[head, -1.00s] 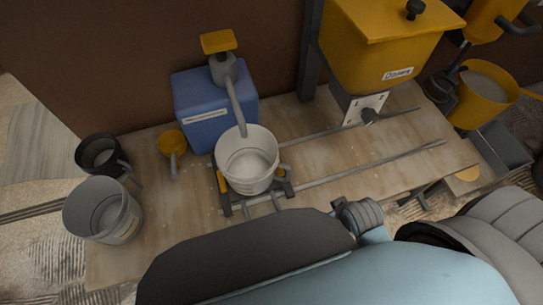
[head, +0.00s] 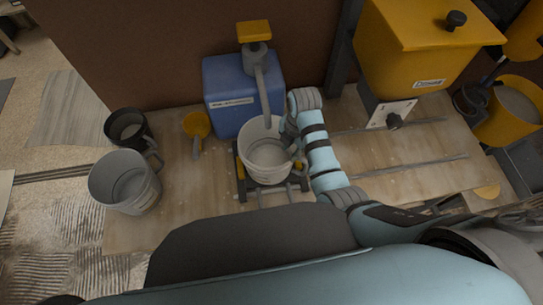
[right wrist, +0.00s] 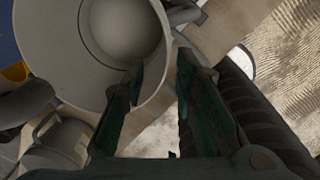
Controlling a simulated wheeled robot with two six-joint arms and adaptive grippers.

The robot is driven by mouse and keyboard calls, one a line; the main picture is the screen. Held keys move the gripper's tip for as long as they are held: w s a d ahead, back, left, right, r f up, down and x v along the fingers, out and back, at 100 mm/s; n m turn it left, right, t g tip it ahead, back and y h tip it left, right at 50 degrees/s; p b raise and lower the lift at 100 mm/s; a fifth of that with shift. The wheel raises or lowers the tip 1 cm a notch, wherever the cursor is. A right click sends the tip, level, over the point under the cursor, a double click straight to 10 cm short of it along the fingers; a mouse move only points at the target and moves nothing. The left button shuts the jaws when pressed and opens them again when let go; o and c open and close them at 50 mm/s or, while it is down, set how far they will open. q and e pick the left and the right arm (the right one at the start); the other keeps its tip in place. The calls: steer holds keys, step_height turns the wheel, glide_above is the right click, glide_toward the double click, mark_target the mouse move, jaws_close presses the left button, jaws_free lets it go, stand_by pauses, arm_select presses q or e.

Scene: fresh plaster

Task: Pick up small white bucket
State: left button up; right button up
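The small white bucket (head: 262,160) stands upright on a small dark cart at the end of the rails, under the spout of a blue tank. It fills the upper left of the right wrist view (right wrist: 95,60), with its open mouth towards the camera. My right gripper is at the bucket's right side in the head view, partly hidden by its own arm. In the right wrist view my right gripper (right wrist: 160,68) has its fingers apart, one over the bucket's mouth and one outside the rim. Whether they touch the wall is unclear. My left gripper is out of view.
A grey bucket (head: 122,185) and a black bucket (head: 127,127) stand at the board's left. A yellow scoop (head: 197,125) lies near the blue tank (head: 230,90). A yellow hopper (head: 420,45) stands at right. The rails (head: 410,170) between are clear.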

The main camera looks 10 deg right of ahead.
mark_target(288, 167)
step_height(288, 167, down, 10)
steer(key=b, duration=0.3)
steer(key=shift+w+a+f, duration=0.1)
steer(key=shift+a+f, duration=0.05)
steer(key=shift+f, duration=0.05)
steer(key=shift+r, duration=0.1)
jaws_close()
